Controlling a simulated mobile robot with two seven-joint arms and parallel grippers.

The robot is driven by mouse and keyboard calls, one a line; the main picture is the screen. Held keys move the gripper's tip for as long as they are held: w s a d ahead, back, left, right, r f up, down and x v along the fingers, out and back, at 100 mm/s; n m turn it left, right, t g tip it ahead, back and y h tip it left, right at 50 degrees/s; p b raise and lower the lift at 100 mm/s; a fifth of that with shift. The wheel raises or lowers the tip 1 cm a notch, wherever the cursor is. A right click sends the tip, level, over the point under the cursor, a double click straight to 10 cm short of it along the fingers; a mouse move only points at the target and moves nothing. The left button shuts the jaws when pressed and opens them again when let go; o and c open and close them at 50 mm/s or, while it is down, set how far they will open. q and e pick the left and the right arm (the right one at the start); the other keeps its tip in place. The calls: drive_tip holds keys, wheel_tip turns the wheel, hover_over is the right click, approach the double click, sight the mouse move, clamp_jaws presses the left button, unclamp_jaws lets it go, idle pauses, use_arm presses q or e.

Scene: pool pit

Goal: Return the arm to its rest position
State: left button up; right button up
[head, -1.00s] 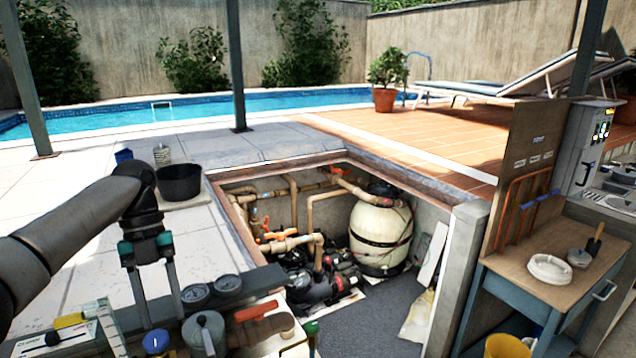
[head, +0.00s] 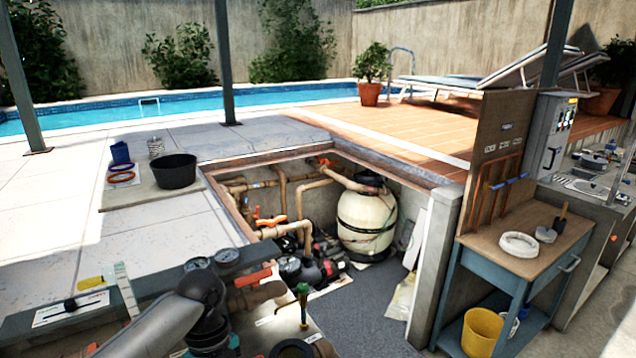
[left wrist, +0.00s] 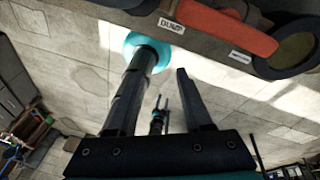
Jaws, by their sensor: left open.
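My left arm (head: 190,318) enters the head view at the bottom left, low over the near edge of the pit. Its gripper is below the picture there. In the left wrist view my left gripper (left wrist: 163,62) is open, with a gap between its two dark fingers. A turquoise round piece (left wrist: 150,54) shows at the tip of the left finger; whether they touch, I cannot tell. An orange handle (left wrist: 218,27) lies beyond the fingers, beside a label reading DUMP. My right gripper is not in the head view.
The pit holds pipes, pumps and a cream filter tank (head: 366,222). Gauges and an orange-handled valve (head: 258,278) stand near my arm. A black tub (head: 176,171) sits on the paving. A workbench (head: 490,238) with a yellow bucket (head: 482,331) is at right.

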use_arm(q)
drive_tip(key=s+d+f+n+t+h, duration=0.25)
drive_tip(key=s+d+f+n, duration=0.35)
drive_tip(key=s+n, duration=0.4)
drive_tip(key=s+a+r+n+t+y, duration=0.35)
drive_tip(key=s+a+n, duration=0.4)
drive_tip(key=n, duration=0.55)
wheel_tip(320, 180, down, 28)
drive_tip(key=s+d+b, duration=0.1)
drive_tip(key=s+b, duration=0.1)
drive_tip(key=b, duration=0.6)
drive_tip(key=s+a+f+g+b, duration=0.1)
drive_tip(key=s+f+b, duration=0.2)
drive_tip(key=s+f, duration=0.5)
drive_tip(key=s+a+f+g+b, duration=0.1)
drive_tip(key=s+f+b, duration=0.3)
drive_tip(key=f, duration=1.1)
drive_tip(key=s, duration=0.3)
drive_tip(key=shift+s+a+b, duration=0.3)
drive_tip(key=shift+s, duration=0.1)
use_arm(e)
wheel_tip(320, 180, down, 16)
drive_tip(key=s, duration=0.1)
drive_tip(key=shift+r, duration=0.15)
